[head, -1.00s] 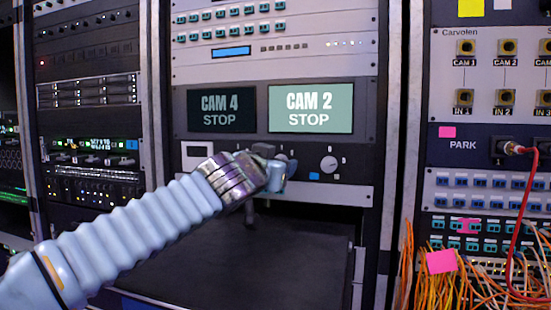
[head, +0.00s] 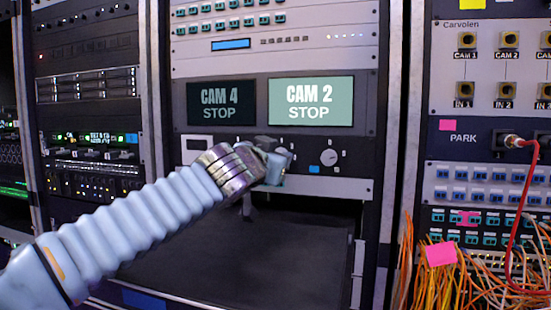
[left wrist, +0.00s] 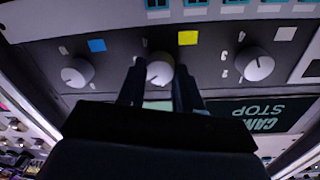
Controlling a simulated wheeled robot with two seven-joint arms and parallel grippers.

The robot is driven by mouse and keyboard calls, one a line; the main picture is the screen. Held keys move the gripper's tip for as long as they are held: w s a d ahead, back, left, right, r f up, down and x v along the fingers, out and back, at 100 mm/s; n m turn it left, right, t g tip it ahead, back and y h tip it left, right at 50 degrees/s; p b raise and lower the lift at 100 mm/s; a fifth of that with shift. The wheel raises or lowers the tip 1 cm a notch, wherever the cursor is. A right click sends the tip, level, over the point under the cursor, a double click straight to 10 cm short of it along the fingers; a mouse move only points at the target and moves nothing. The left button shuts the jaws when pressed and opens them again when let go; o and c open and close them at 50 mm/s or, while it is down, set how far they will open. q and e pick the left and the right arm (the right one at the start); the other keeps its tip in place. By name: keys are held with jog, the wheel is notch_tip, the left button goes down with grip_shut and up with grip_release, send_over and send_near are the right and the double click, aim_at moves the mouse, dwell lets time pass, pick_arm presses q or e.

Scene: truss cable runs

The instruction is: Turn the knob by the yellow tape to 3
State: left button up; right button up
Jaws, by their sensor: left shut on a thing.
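In the left wrist view, which is upside down, a pale round knob (left wrist: 160,70) has a yellow tape square (left wrist: 188,38) just above and right of it. My left gripper (left wrist: 158,74) is shut on this knob, one dark finger on each side. I cannot read the knob's pointer or the number it faces. In the head view my left gripper (head: 277,166) is at the panel below the screens and hides this knob and the yellow tape.
A similar knob by blue tape (left wrist: 97,45) shows at left in the wrist view (left wrist: 77,73) and in the head view (head: 329,157). A third knob (left wrist: 255,67) has white tape near it. Screens read CAM 4 STOP (head: 221,104) and CAM 2 STOP (head: 311,101). Orange cables (head: 440,282) hang at right.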

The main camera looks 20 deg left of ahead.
pick_arm(q)
jog(key=shift+d+m, duration=0.1)
jog(key=shift+m, duration=4.3)
jog(key=o, duration=1)
jog(key=shift+o, duration=0.2)
jog(key=s+b, duration=0.3)
jog(key=s, duration=1)
jog(key=shift+s+a+r+g, duration=0.3)
jog(key=shift+s+a, duration=0.1)
jog(key=shift+a, duration=0.05)
